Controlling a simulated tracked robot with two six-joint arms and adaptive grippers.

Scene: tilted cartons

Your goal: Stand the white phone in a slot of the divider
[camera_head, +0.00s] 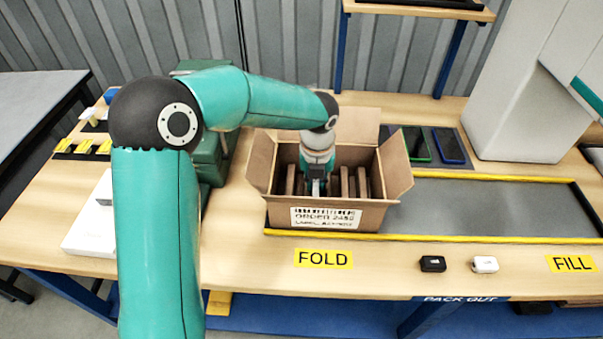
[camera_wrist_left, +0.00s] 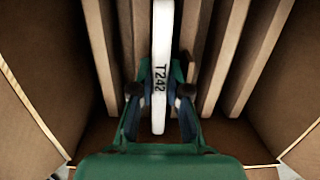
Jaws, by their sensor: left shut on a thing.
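The white phone (camera_wrist_left: 162,40) shows edge-on in the left wrist view, with a dark "T242" marking on its edge. My left gripper (camera_wrist_left: 160,92) is shut on it, one finger on each side. The brown divider (camera_wrist_left: 238,55) has several upright boards, and the phone stands between two of them, roughly parallel to them. In the head view the left gripper (camera_head: 317,187) points down into the open carton, among the boards of the divider (camera_head: 346,182). The phone is hidden there by the gripper and carton. Whether its lower edge touches the carton floor cannot be seen.
The carton (camera_head: 378,216) has its flaps spread open around the gripper. Green-edged and blue phones (camera_head: 448,146) lie behind it on the right. A black case (camera_head: 433,264) and a white case (camera_head: 485,264) sit in front. The grey strip (camera_head: 480,205) to the right is clear.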

